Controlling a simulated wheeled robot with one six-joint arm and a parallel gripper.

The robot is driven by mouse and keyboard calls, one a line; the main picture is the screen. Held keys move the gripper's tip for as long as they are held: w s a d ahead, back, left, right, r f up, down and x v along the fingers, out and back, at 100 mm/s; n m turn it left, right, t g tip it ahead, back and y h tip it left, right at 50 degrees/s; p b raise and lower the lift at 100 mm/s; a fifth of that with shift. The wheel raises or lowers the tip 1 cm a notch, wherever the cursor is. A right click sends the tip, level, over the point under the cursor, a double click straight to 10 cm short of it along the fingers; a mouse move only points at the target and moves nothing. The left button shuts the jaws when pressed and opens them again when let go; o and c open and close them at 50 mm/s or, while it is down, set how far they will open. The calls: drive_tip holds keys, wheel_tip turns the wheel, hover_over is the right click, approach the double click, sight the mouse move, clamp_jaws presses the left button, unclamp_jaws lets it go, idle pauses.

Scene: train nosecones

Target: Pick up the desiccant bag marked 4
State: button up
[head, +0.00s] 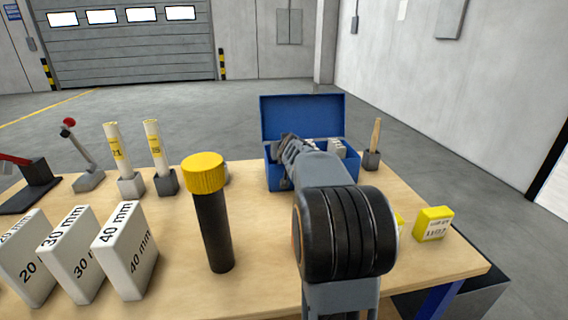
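No bag with a readable 4 shows in the head view. An open blue box (303,116) with its lid raised stands at the back of the table. Pale grey-white items (338,148) show inside it, too small and too covered to identify or read. My arm reaches forward from the front of the table and covers much of the box. My gripper (288,148) is at the box's front left part, seen from behind. Its fingertips are hard to make out, so I cannot tell whether it is open or holds anything.
On the wooden table (270,285) stand a black tube with a yellow cap (206,174), white blocks marked 20, 30 and 40 mm (125,250), two labelled sticks in holders (118,150), a red-knobbed lever (85,160), a brush-like tool (374,145) and a yellow block (433,224).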

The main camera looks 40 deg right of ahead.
drive_tip(key=shift+c, duration=0.2)
clamp_jaws()
idle(0.3)
drive_tip(key=shift+r, duration=0.1)
